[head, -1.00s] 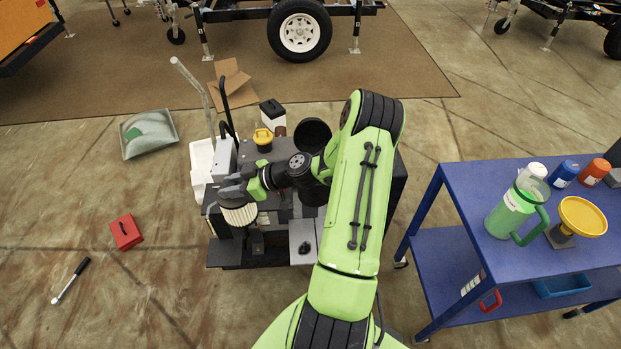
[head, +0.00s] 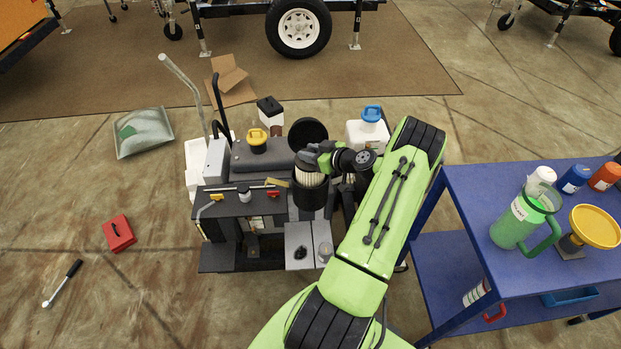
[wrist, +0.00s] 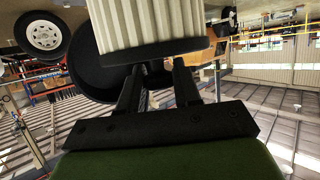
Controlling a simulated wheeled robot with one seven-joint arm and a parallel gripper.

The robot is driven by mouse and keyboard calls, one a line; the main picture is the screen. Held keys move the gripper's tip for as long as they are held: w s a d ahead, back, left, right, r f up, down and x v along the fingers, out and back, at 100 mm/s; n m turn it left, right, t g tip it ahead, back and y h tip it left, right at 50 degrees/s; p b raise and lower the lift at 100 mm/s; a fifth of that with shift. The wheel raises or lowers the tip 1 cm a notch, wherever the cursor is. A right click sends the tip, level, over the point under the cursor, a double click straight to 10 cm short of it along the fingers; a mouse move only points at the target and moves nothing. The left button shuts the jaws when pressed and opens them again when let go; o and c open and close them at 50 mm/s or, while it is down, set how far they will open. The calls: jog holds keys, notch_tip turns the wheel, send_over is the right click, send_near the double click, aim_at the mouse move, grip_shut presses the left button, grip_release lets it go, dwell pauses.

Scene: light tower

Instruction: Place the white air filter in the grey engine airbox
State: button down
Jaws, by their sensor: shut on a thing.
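The white pleated air filter (head: 308,177) is held by my gripper (head: 312,161), which is shut on it. It also shows large at the top of the wrist view (wrist: 150,22), between the finger ends. In the head view the filter is upright at the mouth of the dark grey, round airbox (head: 310,197) on the engine. Its lower part is hidden by the airbox rim, and I cannot tell how deep it sits. The round black airbox lid (head: 307,131) stands open behind it.
A yellow cap (head: 257,137) is on the engine unit to the left. A white jug with a blue cap (head: 370,120) stands behind my wrist. A blue cart (head: 470,190) with a green pitcher (head: 518,225) stands at right. A red box (head: 119,233) lies on the floor.

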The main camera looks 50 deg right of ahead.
notch_tip(320, 180, down, 8)
jog(key=shift+f+b, duration=0.25)
jog(key=shift+b, duration=0.55)
jog(key=shift+f, duration=0.1)
jog(key=c, duration=0.8)
grip_release()
